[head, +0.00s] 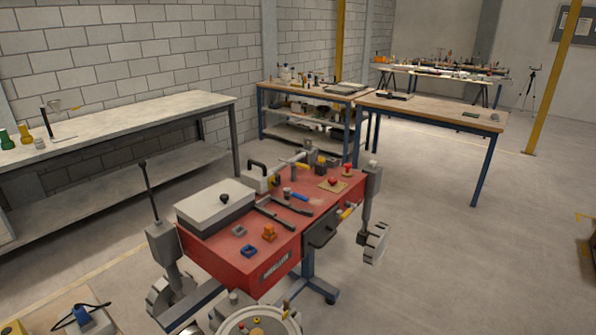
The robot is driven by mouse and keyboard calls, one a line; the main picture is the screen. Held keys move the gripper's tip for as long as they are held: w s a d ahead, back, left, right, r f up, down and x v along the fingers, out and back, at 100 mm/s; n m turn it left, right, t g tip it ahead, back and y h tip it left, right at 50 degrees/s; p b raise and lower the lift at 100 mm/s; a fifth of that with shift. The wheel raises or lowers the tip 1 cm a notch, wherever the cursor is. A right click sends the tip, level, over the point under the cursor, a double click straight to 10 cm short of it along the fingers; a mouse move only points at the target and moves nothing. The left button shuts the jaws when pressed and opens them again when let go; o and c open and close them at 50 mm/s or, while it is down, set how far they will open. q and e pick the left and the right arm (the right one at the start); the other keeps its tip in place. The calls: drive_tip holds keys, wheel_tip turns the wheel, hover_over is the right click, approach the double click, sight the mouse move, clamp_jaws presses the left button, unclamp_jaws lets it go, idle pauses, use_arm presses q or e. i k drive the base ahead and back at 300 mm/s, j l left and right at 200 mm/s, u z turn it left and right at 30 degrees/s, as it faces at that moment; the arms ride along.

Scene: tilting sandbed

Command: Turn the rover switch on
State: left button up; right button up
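The rover (225,258) is a red box-shaped body in the lower middle of the head view, with grey legs and grey toothed wheels (376,243). It rests on a blue stand (310,282). A red knob on a tan plate (333,183) sits on its top at the right, with a second small red piece just behind it. I cannot tell which small part is the rover switch, or whether it is on. Neither of my grippers can be made out in this view.
A round white tray (222,317) is in front. Benches (110,125) line the back and left. The floor (450,240) at right is clear.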

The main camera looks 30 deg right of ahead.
sight(333, 181)
drive_tip(key=i+l+u, duration=0.15)
drive_tip(key=l, duration=0.45)
drive_tip(key=i+l+u, duration=0.15)
drive_tip(key=l, duration=0.5)
drive_tip(key=i+l+u, duration=0.15)
drive_tip(key=l, duration=0.5)
drive_tip(key=l+u, duration=0.15)
drive_tip(key=l, duration=0.5)
